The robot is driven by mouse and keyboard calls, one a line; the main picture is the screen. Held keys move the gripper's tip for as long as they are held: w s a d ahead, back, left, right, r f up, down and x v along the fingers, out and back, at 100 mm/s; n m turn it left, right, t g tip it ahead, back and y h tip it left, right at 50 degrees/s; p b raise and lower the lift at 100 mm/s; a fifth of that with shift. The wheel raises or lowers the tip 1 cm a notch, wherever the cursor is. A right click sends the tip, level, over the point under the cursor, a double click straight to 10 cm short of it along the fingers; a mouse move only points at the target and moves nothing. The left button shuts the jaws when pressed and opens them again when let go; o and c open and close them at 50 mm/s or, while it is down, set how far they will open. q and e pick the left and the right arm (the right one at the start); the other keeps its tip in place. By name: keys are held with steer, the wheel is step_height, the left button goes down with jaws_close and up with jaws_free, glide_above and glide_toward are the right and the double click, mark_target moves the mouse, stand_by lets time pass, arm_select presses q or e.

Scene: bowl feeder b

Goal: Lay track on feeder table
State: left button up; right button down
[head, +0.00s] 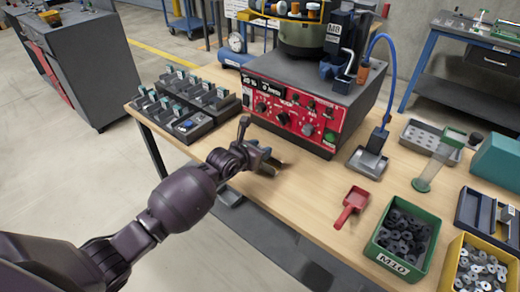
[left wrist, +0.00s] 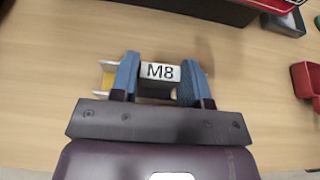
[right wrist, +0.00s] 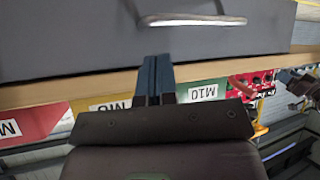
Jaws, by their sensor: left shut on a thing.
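My left gripper (head: 268,163) is over the wooden feeder table (head: 300,215), in front of the red control panel. In the left wrist view its blue fingers (left wrist: 160,83) are shut on the track (left wrist: 159,72), a small piece with a white "M8" label and a yellow part sticking out left. I cannot tell whether the track touches the table. My right gripper is outside the head view. In the right wrist view its fingers (right wrist: 155,80) are together with nothing seen between them, in front of a dark panel with a metal handle.
The bowl feeder (head: 305,105) stands behind my left gripper. Black fixtures (head: 185,103) are to its left. A red scoop (head: 351,205), a green M10 bin (head: 385,262) and a yellow bin (head: 448,280) are to the right. The wood between gripper and scoop is clear.

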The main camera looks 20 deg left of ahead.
arm_select(q)
steer(key=shift+f, duration=0.1)
steer(key=o, duration=1)
steer(key=shift+o, duration=0.3)
steer(key=s+a+r+n+t+h+p, duration=0.1)
steer(key=s+a+r+n+t, duration=0.1)
steer(key=s+n, duration=0.75)
steer(key=s+a+r+n+t+p, duration=0.1)
steer(key=s+r+n+t, duration=0.1)
steer(key=s+n, duration=0.75)
steer(key=s+a+f+n+g+y, duration=0.2)
steer(key=s+f+n, duration=0.4)
steer(key=s+n, duration=0.3)
steer(key=s+a+f+n+g+y, duration=0.2)
steer(key=s+f+n+g+y, duration=0.1)
steer(key=s+f+n, duration=0.4)
steer(key=s+n, duration=0.2)
steer(key=n, duration=0.2)
steer(key=shift+s+g+y, duration=0.2)
steer(key=shift+g+y, duration=0.2)
arm_select(e)
steer(key=shift+s+r, duration=0.35)
steer(key=shift+r, duration=0.25)
